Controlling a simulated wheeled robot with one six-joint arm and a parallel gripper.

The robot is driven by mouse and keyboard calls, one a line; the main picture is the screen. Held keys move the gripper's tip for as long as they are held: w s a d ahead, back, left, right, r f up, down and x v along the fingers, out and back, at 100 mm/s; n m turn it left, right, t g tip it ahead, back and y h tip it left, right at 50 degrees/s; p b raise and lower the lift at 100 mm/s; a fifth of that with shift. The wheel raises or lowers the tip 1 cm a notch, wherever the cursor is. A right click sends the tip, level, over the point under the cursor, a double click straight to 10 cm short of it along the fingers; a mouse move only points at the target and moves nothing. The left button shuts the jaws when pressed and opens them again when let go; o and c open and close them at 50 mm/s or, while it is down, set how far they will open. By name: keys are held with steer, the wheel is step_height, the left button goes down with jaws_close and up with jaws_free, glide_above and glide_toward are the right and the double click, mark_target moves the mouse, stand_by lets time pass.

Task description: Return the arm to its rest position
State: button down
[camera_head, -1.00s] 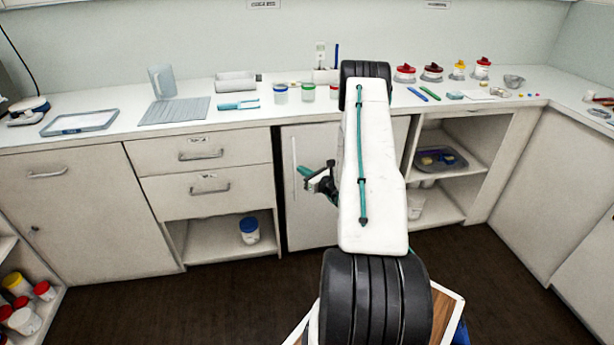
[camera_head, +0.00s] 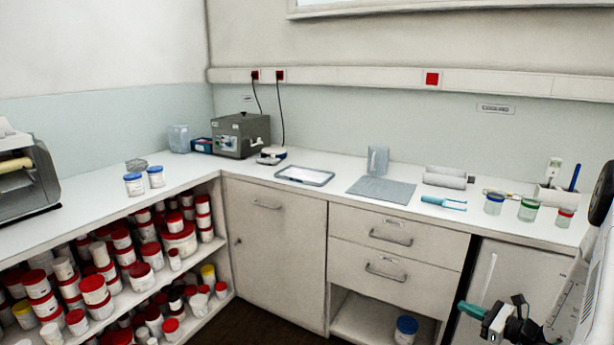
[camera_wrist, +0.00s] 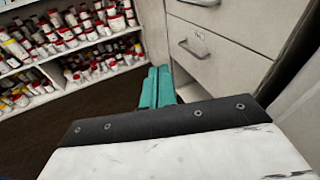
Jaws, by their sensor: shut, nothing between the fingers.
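My gripper (camera_head: 472,309) shows at the lower right of the head view, in front of the cabinet below the counter. Its teal fingers point left and hold nothing. My white arm link stands at the right edge of the head view, partly cut off. In the wrist view the teal fingers of my gripper (camera_wrist: 157,86) lie together, shut, with the dark floor beyond them.
A white counter (camera_head: 335,190) runs along the back, with a tray (camera_head: 304,176), a grey mat (camera_head: 381,190) and lidded jars on it. Drawers (camera_head: 397,255) are left of my gripper. Open shelves (camera_head: 135,285) hold many red-lidded jars. Some dark floor (camera_wrist: 100,119) is free.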

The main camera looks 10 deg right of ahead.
steer(key=s+a+r+n+g+y, duration=0.2)
steer(key=s+a+r+n+g, duration=0.2)
steer(key=a+r+n+g, duration=0.45)
steer(key=s+a+r+n+g+y, duration=0.2)
steer(key=s+a+r+n+g, duration=0.2)
steer(key=a+r+n, duration=0.55)
steer(key=s+a+r+n+h, duration=0.5)
steer(key=s+a+r+n, duration=0.1)
steer(key=s, duration=0.3)
steer(key=s+a+r+n+h, duration=0.5)
steer(key=s+a+r+h, duration=0.1)
steer(key=s+a+r, duration=0.1)
steer(key=shift+s+a+r+n+g, duration=0.25)
steer(key=shift+s+r+n+g, duration=0.2)
steer(key=shift+s+r, duration=0.6)
steer(key=shift+s+f, duration=0.15)
steer(key=shift+f, duration=0.05)
